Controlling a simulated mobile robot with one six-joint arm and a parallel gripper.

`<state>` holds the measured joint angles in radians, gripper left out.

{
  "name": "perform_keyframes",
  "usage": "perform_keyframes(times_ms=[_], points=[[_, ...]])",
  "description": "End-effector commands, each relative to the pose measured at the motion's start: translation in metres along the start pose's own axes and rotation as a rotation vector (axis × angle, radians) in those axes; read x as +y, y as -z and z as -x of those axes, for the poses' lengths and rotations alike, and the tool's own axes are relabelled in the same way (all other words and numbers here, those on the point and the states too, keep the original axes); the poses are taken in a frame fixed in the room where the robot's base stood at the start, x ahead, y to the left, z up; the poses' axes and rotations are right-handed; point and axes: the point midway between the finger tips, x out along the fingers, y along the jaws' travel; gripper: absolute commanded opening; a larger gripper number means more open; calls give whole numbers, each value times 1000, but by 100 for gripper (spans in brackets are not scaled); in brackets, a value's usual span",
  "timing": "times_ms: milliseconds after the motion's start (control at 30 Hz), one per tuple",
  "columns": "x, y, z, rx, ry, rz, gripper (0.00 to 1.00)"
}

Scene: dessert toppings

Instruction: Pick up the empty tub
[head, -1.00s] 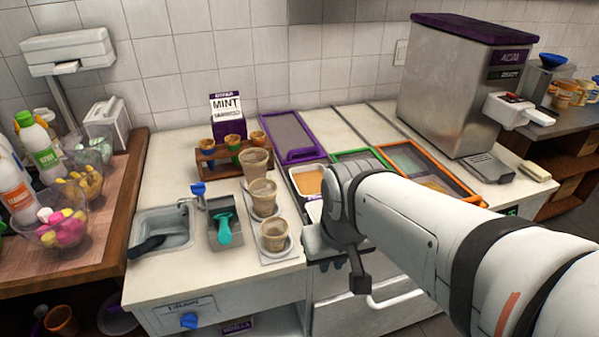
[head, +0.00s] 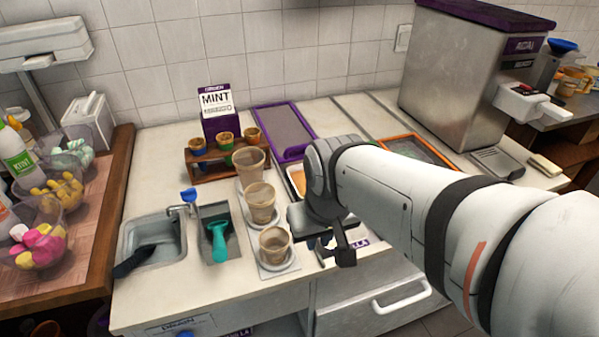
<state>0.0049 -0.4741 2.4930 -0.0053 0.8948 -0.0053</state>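My gripper (head: 338,248) points down over the counter's front edge, just right of the cups. A white surface with purple lettering ending in "LLA" (head: 357,243) shows just right of the fingers. It may be part of a tub, but most of it is hidden. Behind my wrist, a pan with orange-brown contents (head: 297,180) is partly covered by my arm. No clearly empty tub can be made out.
Several brown cups (head: 262,203) stand close left of my gripper. A teal scoop (head: 218,241) lies in a grey holder, beside a sink (head: 152,246). A cone rack (head: 205,172), mint carton (head: 218,113) and purple-framed lid (head: 284,131) stand behind. A steel dispenser (head: 445,85) is at right.

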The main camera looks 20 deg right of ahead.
Motion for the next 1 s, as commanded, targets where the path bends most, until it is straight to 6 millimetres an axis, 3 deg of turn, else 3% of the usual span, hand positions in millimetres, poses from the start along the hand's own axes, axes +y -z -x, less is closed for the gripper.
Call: perform_keyframes(times_ms=[167,267,533,700,1000], points=[[6,31,-23,-46,-16,10,14],[17,57,-47,-83,-30,12,14],[49,116,-133,-177,-56,28,14],[62,132,-174,-213,-61,39,14],[70,135,-205,-230,-63,43,14]])
